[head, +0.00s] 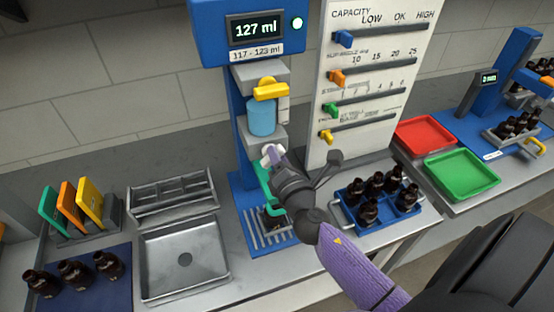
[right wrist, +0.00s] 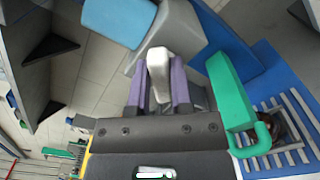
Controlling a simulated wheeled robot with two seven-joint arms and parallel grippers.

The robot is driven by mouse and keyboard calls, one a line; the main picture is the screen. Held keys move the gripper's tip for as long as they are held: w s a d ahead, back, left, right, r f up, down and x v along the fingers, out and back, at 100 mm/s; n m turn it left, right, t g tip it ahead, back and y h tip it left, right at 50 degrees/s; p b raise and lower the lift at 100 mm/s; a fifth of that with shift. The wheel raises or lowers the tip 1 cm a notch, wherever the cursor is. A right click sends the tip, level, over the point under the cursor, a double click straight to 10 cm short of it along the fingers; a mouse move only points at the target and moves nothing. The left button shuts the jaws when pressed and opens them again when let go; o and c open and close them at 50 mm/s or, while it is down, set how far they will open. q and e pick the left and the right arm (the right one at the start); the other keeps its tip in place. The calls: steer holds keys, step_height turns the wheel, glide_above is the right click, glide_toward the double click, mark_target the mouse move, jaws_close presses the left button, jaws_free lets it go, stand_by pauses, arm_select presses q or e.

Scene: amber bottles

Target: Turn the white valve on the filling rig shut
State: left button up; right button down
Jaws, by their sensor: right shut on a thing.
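The filling rig (head: 237,120) is a blue column with a display reading 127 ml, a lit green lamp and a label 117 - 123 ml. A yellow lever (head: 270,90) sits above its light-blue cylinder (head: 262,119). The white valve (head: 268,152) is below the cylinder, partly hidden by my right gripper (head: 275,157). In the right wrist view the white valve's handle (right wrist: 158,66) is between the purple fingers of my right gripper (right wrist: 158,88), which is shut on it. A green part (right wrist: 231,95) is beside the gripper. A dark bottle (head: 274,218) stands on the rig's grate, partly hidden. My left gripper is out of view.
A blue crate (head: 345,213) of dark bottles stands right of the rig. A metal tray (head: 150,262) and an empty rack (head: 170,200) are at left. Red (head: 425,133) and green (head: 462,172) trays are at right. A slider panel (head: 350,130) stands behind.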

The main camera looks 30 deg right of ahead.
steer(key=shift+d+f+m+b, duration=0.15)
steer(key=shift+m+b, duration=0.1)
steer(key=shift+m, duration=1.15)
steer(key=shift+a+f+m+b, duration=0.1)
steer(key=shift+m+b, duration=0.15)
steer(key=shift+m, duration=1.15)
steer(key=shift+d+f+m+b, duration=0.15)
steer(key=shift+m+b, duration=0.1)
steer(key=shift+m, duration=1.15)
steer(key=c, duration=0.5)
jaws_free()
steer(key=shift+s, duration=0.15)
